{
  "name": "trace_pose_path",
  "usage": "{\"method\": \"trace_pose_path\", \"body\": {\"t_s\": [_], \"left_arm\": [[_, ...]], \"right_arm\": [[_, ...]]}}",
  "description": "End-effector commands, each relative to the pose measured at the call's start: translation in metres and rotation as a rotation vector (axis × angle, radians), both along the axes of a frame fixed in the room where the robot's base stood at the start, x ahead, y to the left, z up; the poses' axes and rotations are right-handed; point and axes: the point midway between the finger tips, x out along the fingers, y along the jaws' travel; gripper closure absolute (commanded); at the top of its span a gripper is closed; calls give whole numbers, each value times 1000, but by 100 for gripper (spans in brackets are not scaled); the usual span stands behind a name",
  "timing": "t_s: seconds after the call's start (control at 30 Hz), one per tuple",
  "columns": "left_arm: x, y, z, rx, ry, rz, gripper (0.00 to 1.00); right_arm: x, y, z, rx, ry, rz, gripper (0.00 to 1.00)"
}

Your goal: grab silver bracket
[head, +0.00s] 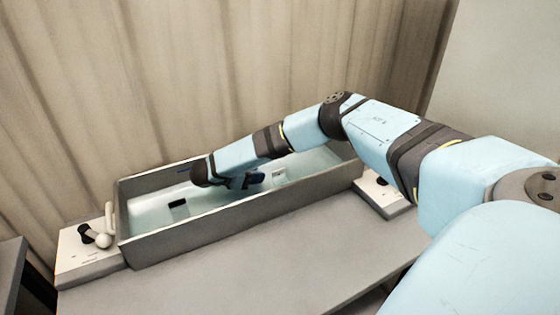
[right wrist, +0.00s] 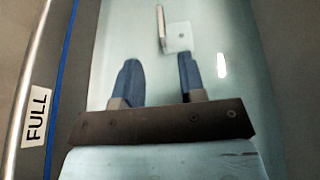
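The silver bracket (right wrist: 178,38) lies on the tank floor in the right wrist view, a pale plate with a small hole and an upright flange on its left. In the head view, a small pale shape that looks like the bracket (head: 279,174) is just right of my right gripper (head: 250,181). My right gripper, also in the right wrist view (right wrist: 159,62), is open inside the tank (head: 205,224), with two blue fingers spread apart. The bracket is just beyond the fingertips, nearer the right finger, and nothing is between the fingers. My left gripper is not in view.
The tank's grey walls enclose my right gripper on all sides. A small dark item (head: 178,203) is inside the tank, left of the gripper. A FULL label (right wrist: 37,116) and blue line run along the wall. A white panel with a knob (head: 102,240) stands left.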

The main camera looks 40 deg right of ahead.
Motion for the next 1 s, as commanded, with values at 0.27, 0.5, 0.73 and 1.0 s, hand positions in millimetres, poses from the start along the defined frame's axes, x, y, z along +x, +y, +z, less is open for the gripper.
{"method": "trace_pose_path", "body": {"t_s": [0.27, 0.5, 0.73, 1.0], "left_arm": [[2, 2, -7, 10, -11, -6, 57], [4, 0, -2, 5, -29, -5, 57], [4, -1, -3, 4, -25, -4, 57], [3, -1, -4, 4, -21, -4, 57]], "right_arm": [[-13, -34, -10, 0, 1, -4, 63], [-16, -49, -15, 0, -1, 0, 63], [-16, -49, -15, 0, -1, 0, 74], [-16, -49, -15, 0, -1, 0, 100]]}}
